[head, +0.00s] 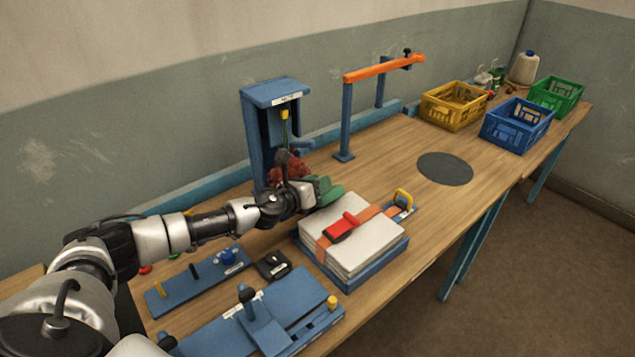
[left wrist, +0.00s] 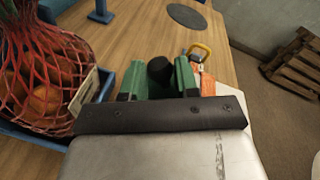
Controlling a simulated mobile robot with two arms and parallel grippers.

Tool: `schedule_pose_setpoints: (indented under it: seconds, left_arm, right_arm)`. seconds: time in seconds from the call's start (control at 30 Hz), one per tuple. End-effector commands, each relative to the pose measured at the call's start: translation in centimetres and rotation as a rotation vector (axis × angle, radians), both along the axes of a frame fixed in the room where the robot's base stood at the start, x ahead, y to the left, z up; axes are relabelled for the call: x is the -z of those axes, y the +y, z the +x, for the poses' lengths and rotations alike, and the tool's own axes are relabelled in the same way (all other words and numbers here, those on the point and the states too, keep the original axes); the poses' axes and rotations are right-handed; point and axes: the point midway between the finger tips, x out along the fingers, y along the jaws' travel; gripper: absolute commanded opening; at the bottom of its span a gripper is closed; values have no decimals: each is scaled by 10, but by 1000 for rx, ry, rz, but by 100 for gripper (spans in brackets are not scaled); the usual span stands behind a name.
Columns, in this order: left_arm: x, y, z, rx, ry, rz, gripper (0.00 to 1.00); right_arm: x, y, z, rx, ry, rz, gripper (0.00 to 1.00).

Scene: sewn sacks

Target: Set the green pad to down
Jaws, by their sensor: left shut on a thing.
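My right gripper is not in view.
A red net sack of oranges (head: 291,166) hangs at the blue stand (head: 257,140). The strapped white stack (head: 350,245) lies on a blue base. Blue fixtures (head: 200,285) lie at the front left. The bench around the dark disc (head: 445,169) is clear.

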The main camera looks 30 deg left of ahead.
Motion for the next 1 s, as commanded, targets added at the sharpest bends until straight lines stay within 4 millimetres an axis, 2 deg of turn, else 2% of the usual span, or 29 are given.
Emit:
schedule_pose_setpoints:
  seconds: [0.07, 0.1, 0.27, 0.53, 0.63, 0.77, 1.0]
  left_arm:
    - [1, 0, 0, 0, 3, 0, 0]
    - [1, 0, 0, 0, 4, -1, 32]
    - [1, 0, 0, 0, 3, -1, 55]
    - [0, 0, -1, 0, 1, -2, 55]
    - [0, 3, -7, -1, 1, -1, 55]
    - [-2, 8, -27, 1, 4, 1, 55]
    - [-7, 20, -74, 1, 5, 1, 55]
  right_arm:
    - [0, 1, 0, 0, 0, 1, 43]
    - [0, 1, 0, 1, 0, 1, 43]
    - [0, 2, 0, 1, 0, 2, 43]
    - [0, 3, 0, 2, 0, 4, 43]
    - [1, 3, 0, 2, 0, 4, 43]
    - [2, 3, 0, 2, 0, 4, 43]
    - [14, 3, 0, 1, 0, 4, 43]
